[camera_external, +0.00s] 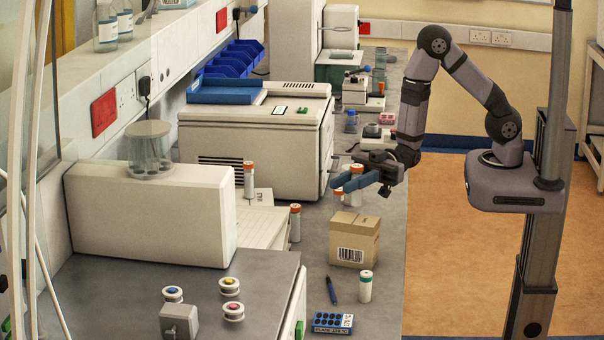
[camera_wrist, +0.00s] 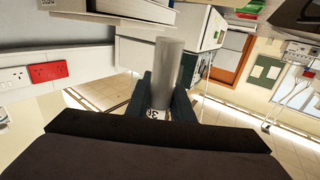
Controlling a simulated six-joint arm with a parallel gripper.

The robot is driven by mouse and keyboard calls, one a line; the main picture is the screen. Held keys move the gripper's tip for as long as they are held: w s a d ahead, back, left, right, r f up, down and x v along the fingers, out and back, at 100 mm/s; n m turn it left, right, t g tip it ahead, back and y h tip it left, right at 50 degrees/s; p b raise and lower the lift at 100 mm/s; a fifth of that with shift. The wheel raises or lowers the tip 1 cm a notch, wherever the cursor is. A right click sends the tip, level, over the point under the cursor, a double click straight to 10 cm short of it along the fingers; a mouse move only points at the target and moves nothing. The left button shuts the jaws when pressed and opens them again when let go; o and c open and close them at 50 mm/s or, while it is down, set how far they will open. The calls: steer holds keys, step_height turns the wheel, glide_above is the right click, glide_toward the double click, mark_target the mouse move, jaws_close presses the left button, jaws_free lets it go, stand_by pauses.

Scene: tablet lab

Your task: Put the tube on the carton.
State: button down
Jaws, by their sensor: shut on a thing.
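My gripper (camera_external: 350,184) is shut on a white tube with an orange cap (camera_external: 355,199). In the external view the tube is upright, cap up, its lower end just above the carton's back edge in the picture. Its height over the bench is hard to judge. In the wrist view the tube (camera_wrist: 168,65) shows as a grey cylinder between the fingers (camera_wrist: 160,97), with a printed label partly visible and its cap end hidden. The closed brown carton (camera_external: 349,252) stands on the bench, a barcode on its front, below and in front of my gripper.
Other orange-capped tubes stand at the left (camera_external: 249,180) and left of the carton (camera_external: 295,225). A green-capped tube (camera_external: 365,288), a pen (camera_external: 331,290) and a blue rack (camera_external: 332,323) are in front. A large white machine (camera_external: 255,140) stands at the left.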

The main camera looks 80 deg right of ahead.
steer(key=shift+f+p, duration=0.3)
steer(key=shift+f, duration=1.35)
steer(key=shift+f, duration=0.2)
steer(key=c, duration=1.6)
jaws_free()
steer(key=shift+o, duration=0.2)
steer(key=shift+r, duration=0.1)
steer(key=shift+r, duration=0.15)
steer(key=p, duration=0.1)
glide_toward(353, 193)
steer(key=shift+w, duration=0.1)
